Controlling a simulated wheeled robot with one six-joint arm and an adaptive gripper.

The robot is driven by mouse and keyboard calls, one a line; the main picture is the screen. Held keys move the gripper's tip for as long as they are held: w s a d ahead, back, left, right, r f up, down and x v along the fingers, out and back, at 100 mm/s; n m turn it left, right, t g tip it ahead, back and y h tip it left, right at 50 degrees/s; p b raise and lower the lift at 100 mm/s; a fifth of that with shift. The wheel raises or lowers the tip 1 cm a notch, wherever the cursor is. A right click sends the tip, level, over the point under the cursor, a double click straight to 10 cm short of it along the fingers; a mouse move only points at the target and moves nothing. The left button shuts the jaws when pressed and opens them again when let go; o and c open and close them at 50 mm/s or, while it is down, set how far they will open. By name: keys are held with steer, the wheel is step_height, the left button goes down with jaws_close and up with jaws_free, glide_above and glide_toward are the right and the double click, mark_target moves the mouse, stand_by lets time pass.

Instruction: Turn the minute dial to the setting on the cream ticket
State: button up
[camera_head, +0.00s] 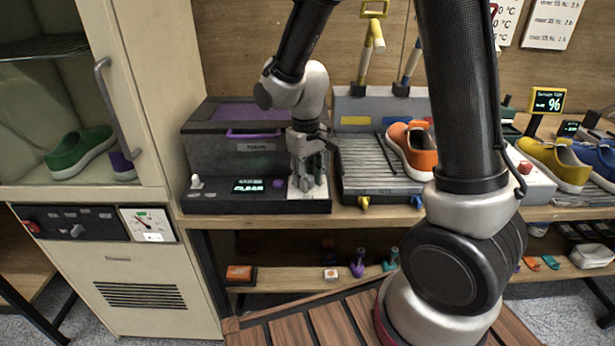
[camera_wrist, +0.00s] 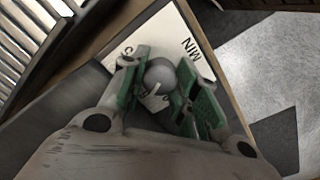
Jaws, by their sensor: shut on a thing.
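The minute dial is a small grey round knob (camera_wrist: 160,75) with a pale pointer line, on a white plate (camera_wrist: 163,28) marked "MIN" in the wrist view. My gripper (camera_wrist: 163,85) has its green-padded fingers on both sides of the knob and is shut on it. In the head view my gripper (camera_head: 308,180) points down over the white plate (camera_head: 295,190) at the right end of the dark machine's front ledge; the knob is hidden there by the fingers. The dial's numbers are mostly covered in the wrist view. I cannot make out a cream ticket.
The dark machine (camera_head: 215,150) has a purple handle, a lit display (camera_head: 248,185) and a purple button (camera_head: 278,184). A ribbed rack with an orange sneaker (camera_head: 411,148) stands close on its right. A cream cabinet (camera_head: 150,275) stands on its left. The bench edge is just in front.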

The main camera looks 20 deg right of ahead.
mark_target(313, 192)
stand_by(0.4)
steer(key=o, duration=1)
steer(key=shift+o, duration=0.2)
step_height(313, 192, up, 12)
steer(key=shift+a, duration=0.2)
steer(key=s+d+r+m+t, duration=0.2)
steer(key=s+d+r, duration=0.2)
steer(key=s+d, duration=0.3)
steer(key=s+d+r+m+t, duration=0.1)
steer(key=s+d+r, duration=0.3)
steer(key=s+d, duration=0.4)
steer(key=s+t, duration=0.1)
steer(key=s, duration=0.3)
steer(key=shift+m, duration=0.4)
